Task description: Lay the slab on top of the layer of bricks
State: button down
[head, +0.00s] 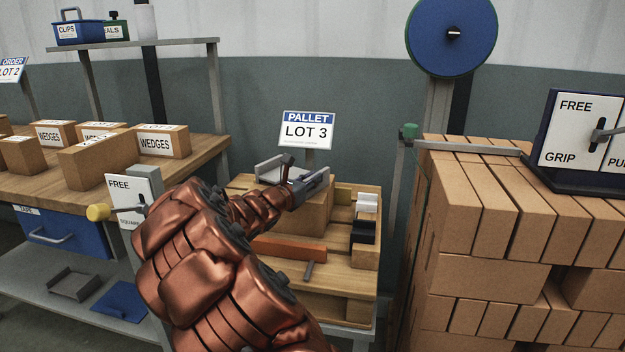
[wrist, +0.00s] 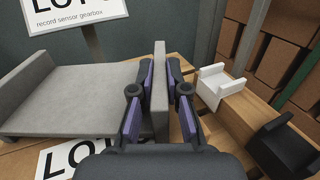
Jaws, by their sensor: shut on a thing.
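The slab, seen as a grey plate with upright end walls, shows in the head view (head: 268,170) and fills the left of the wrist view (wrist: 85,95). My gripper (head: 296,186) is shut on its right upright wall, with one finger on each side, as the wrist view shows (wrist: 160,78). Below the slab is a brown carton-like block (head: 305,219) on the wooden pallet (head: 345,283); its label (wrist: 62,155) shows beside the slab in the wrist view. I cannot tell whether the slab touches the block. My arm hides part of the pallet.
A reddish-brown bar (head: 288,247) lies in front. The LOT 3 sign (head: 307,130) stands behind. Stacked brown cartons (head: 485,215) rise at right; a bench (head: 100,190) is at left.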

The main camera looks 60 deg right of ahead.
jog(key=c, duration=1.2)
grip_release()
jog(key=shift+w+a+r+p, duration=0.1)
jog(key=shift+a+p, duration=0.3)
jog(key=shift+a, duration=2.6)
jog(key=shift+w+a+p, duration=0.1)
jog(key=shift+a+p, duration=0.3)
jog(key=shift+a, duration=2.6)
jog(key=shift+s, duration=0.1)
jog(key=s+a+f+m+g+y, duration=0.2)
jog(key=s+a+f+m+y, duration=0.15)
jog(key=s+a+m, duration=0.3)
jog(key=s+a+f+m+g+y, duration=0.2)
jog(key=s+a+m+y, duration=0.2)
jog(key=s+a+m, duration=0.25)
jog(key=s+a+f+m+y, duration=0.1)
jog(key=s+a+f+y, duration=0.1)
jog(key=a, duration=0.7)
jog(key=s+a+f+m+t+y, duration=0.1)
jog(key=s+a+f+m+y, duration=0.1)
jog(key=a, duration=0.8)
jog(key=s+a+f+m+y, duration=0.1)
jog(key=s+a+f+y, duration=0.2)
jog(key=a, duration=0.7)
jog(key=shift+s+f+t+y, duration=0.2)
jog(key=shift+s+y, duration=0.3)
jog(key=shift+y, duration=0.4)
jog(key=shift+s+f+t+y, duration=0.1)
jog(key=shift+s+t+y, duration=0.1)
jog(key=shift+s+y, duration=0.45)
